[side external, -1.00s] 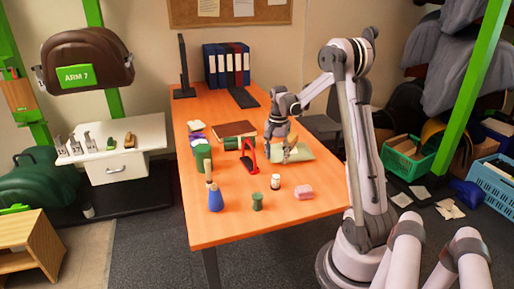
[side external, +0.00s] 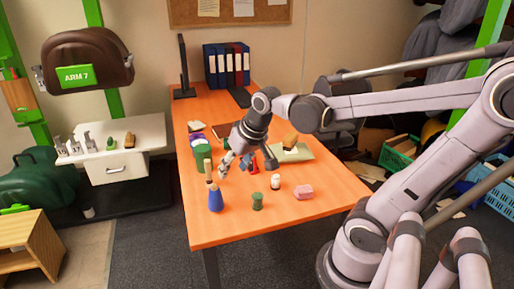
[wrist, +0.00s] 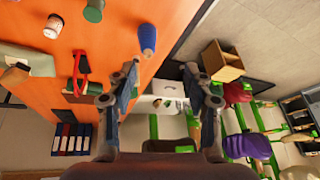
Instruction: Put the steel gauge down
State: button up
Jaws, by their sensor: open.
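I cannot single out the steel gauge for sure. Several grey metal pieces (side external: 75,145) stand on the white cabinet (side external: 121,172) at the left, too small to name. My gripper (side external: 225,164) is over the orange table, above and behind the blue bottle (side external: 215,200). In the wrist view my gripper (wrist: 161,70) is open, with two spread fingers and nothing held between them. Beyond the fingers the white cabinet (wrist: 168,88) shows. A tan block (side external: 290,141) rests on the pale green cloth (side external: 301,153). My gripper partly hides the red-framed item, which shows in the wrist view (wrist: 82,68).
Green cylinders (side external: 202,152) are close to my gripper. Binders (side external: 227,65) stand at the back.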

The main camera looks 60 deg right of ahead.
jog(key=s+a+n+t, duration=0.1)
jog(key=s+a+n, duration=0.1)
jog(key=a, duration=0.1)
jog(key=s+a+n+t+y, duration=0.1)
jog(key=a+n, duration=0.1)
jog(key=a, duration=0.2)
jog(key=shift+s+a+f+n, duration=0.3)
jog(key=shift+s+f+n, duration=0.05)
jog(key=shift+n, duration=0.05)
